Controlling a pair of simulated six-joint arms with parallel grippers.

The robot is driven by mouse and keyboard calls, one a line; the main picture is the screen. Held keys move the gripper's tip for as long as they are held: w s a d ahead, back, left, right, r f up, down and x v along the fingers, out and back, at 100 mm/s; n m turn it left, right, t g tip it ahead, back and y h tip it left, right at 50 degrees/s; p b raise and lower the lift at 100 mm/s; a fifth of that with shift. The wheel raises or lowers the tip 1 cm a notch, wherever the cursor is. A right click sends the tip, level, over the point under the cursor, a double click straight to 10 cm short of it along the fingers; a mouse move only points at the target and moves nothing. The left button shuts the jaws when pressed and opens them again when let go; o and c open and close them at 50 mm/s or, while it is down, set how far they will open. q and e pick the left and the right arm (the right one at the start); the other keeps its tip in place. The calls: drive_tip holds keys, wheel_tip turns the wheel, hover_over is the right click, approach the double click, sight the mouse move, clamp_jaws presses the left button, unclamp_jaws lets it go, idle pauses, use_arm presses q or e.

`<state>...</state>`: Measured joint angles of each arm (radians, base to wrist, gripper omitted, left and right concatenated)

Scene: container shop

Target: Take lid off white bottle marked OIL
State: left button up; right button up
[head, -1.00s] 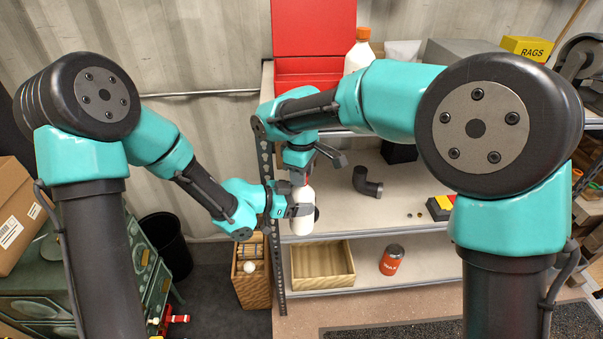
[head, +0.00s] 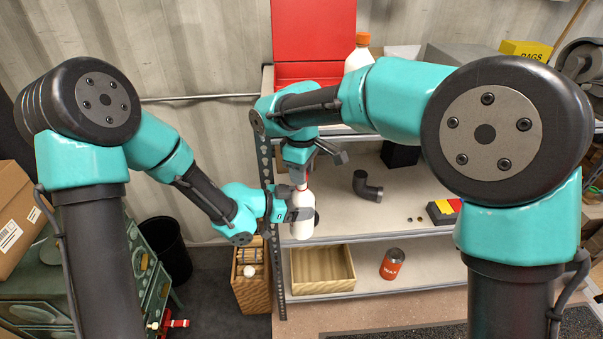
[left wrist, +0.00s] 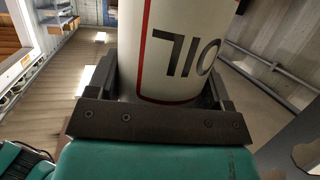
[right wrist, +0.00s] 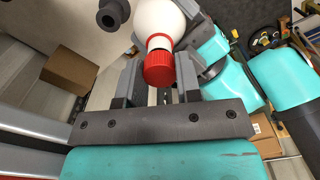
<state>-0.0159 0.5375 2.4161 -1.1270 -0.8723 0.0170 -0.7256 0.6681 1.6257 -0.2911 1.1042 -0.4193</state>
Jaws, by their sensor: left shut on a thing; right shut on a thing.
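The white bottle marked OIL (head: 302,222) is upright in the head view. Its black OIL lettering and red border line show in the left wrist view (left wrist: 178,55). My left gripper (head: 301,213) is shut around the bottle's body from the left. My right gripper (head: 299,176) is above the bottle, pointing down. In the right wrist view its fingers are shut on the red lid (right wrist: 158,70). White neck and a red ring (right wrist: 158,41) show beyond the lid. I cannot tell whether the lid is fully apart from the neck.
A shelf unit (head: 420,237) stands behind, with a black pipe elbow (head: 367,187) on it. Below are a wooden tray (head: 322,289) and an orange can (head: 392,264). Another white bottle with an orange cap (head: 358,55) and a red box (head: 313,28) stand higher up.

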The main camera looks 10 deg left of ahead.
idle(0.3)
drive_tip(key=shift+r, duration=2.05)
